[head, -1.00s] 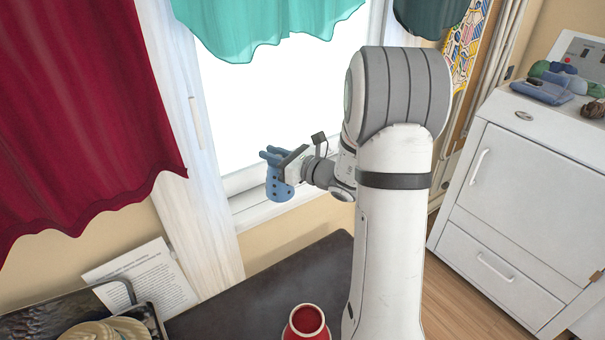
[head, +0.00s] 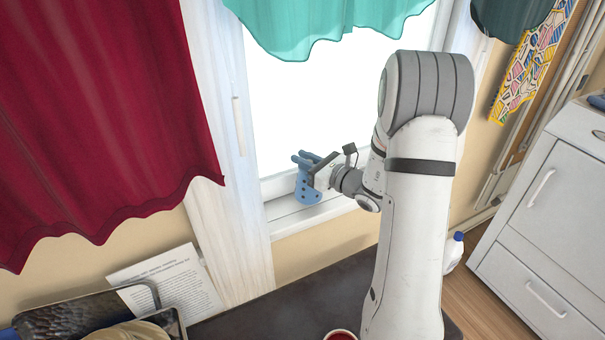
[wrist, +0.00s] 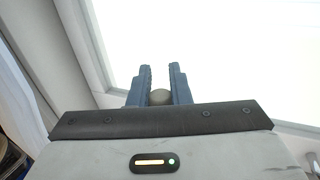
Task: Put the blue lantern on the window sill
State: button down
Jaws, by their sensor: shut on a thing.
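The blue lantern (head: 308,190), a small blue body with dark round holes, hangs upright from my gripper (head: 303,157) in the head view. My gripper is shut on its top. The white window sill (head: 290,223) lies behind and below the lantern in the picture; I cannot tell whether the lantern touches it. In the wrist view, my gripper's two blue-grey fingers (wrist: 161,72) stand on either side of a round greyish knob (wrist: 160,97), seemingly the lantern's top. The rest of the lantern is hidden there.
A red curtain (head: 110,120) hangs left of the window, and a teal curtain (head: 330,22) hangs above. A dark table (head: 270,308) stands below, with a red vessel (head: 341,336) at the bottom edge. A paper sheet (head: 175,280) and a dark tray (head: 90,312) are lower left. A white cabinet (head: 545,215) stands right.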

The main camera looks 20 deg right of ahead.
jog(key=shift+d+f+b, duration=0.2)
jog(key=shift+f+b, duration=0.15)
jog(key=shift+f, duration=1.5)
jog(key=c, duration=1.8)
grip_release()
jog(key=shift+f, duration=0.15)
jog(key=o, duration=0.5)
jog(key=shift+c, duration=0.2)
